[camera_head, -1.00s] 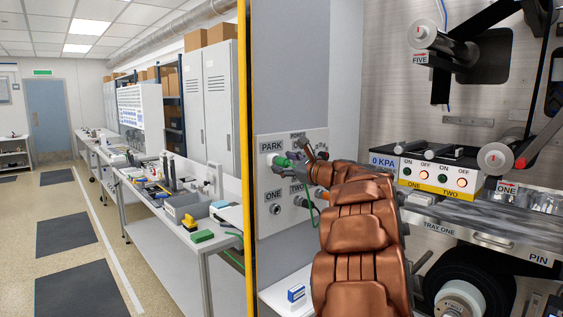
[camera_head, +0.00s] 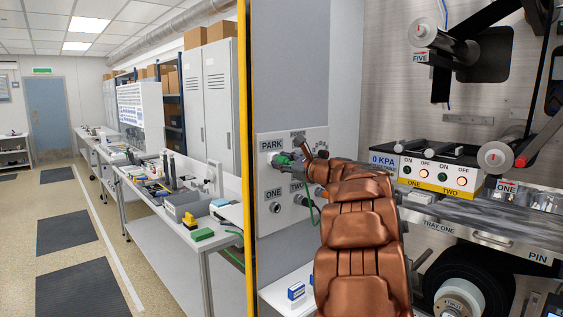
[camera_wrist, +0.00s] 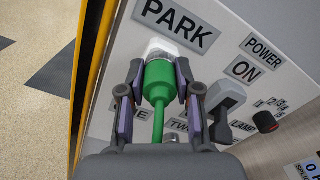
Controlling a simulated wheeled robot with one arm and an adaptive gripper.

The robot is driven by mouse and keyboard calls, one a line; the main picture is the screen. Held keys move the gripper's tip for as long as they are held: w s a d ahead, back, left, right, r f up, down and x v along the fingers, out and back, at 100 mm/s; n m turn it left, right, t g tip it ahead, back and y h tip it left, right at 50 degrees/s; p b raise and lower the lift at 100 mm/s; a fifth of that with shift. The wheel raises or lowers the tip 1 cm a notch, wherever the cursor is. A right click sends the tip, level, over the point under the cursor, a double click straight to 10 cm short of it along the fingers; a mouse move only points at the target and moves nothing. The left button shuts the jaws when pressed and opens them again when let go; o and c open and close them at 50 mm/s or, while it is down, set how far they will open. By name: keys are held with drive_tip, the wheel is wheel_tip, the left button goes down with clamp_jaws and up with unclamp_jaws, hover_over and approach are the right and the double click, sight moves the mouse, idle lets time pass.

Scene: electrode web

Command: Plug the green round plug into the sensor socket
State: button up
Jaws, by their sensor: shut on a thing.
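The green round plug (camera_head: 284,158) is at the grey wall panel, just below the PARK label (camera_wrist: 176,22). In the wrist view the green plug (camera_wrist: 158,82) lies between both fingers of my gripper (camera_wrist: 159,72), which are shut on its sides. Its front end meets a whitish collar (camera_wrist: 162,47) under PARK; whether it is seated there or just apart, I cannot tell. A green cable runs down from the plug. In the head view my gripper (camera_head: 298,160) partly covers the panel. Round sockets ONE (camera_head: 274,208) and TWO (camera_head: 300,200) sit lower. No label reading sensor is legible.
A grey toggle switch (camera_wrist: 226,98) beside the ON label and a dark knob (camera_wrist: 265,121) are right of my gripper. A yellow post (camera_head: 247,120) stands left of the panel. A switch box (camera_head: 438,172) and rollers are to the right.

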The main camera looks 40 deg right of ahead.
sight(289, 163)
clamp_jaws()
drive_tip(key=shift+s, duration=0.75)
idle(0.4)
drive_tip(key=shift+s, duration=1.2)
